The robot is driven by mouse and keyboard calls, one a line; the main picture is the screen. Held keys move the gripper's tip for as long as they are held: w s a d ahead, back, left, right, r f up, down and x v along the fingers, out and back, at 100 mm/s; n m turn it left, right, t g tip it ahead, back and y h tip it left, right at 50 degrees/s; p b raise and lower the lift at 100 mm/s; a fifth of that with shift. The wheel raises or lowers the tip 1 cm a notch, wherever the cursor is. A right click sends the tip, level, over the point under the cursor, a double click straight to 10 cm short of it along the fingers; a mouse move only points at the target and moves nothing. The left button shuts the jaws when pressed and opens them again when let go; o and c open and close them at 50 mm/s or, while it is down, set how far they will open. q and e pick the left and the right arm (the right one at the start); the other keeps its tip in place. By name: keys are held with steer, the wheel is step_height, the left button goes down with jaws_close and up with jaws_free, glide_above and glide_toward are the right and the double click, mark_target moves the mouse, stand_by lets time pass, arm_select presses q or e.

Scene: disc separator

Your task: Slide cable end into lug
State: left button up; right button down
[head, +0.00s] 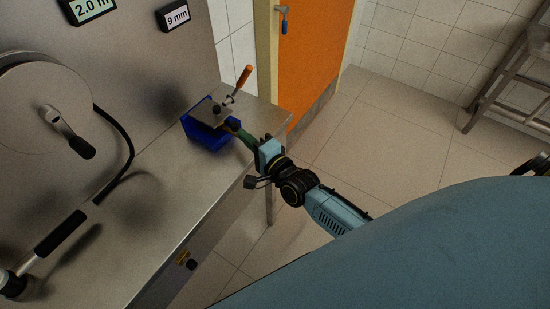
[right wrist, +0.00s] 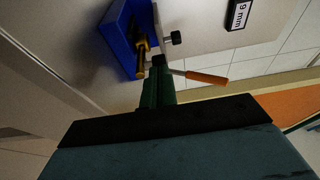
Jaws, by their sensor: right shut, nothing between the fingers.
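A black cable (head: 131,150) comes off the round grey reel (head: 45,110) at the left and curves down onto the metal bench. Its end lies near a black-gripped rod, and I cannot tell where it stops. A small brass-coloured piece (right wrist: 142,58), possibly the lug, shows at the blue block in the right wrist view; I cannot confirm what it is. My right gripper (head: 237,131) has green fingers, shut and empty, with tips close beside the blue block (head: 205,134). The fingertips (right wrist: 158,62) also show in the right wrist view. My left gripper is not in view.
A metal plate (head: 213,111) and an orange-handled lever (head: 243,77) sit on the blue block. A black-gripped rod (head: 60,235) lies at the lower left. Signs reading "9 mm" (head: 174,16) and "2.0" (head: 88,9) are on the back panel. The middle of the bench (head: 150,215) is clear.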

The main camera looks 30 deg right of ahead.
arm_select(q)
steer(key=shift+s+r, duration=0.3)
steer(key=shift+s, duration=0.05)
arm_select(e)
steer(key=v, duration=1.2)
steer(key=shift+s+d, duration=0.15)
steer(key=shift+s, duration=0.05)
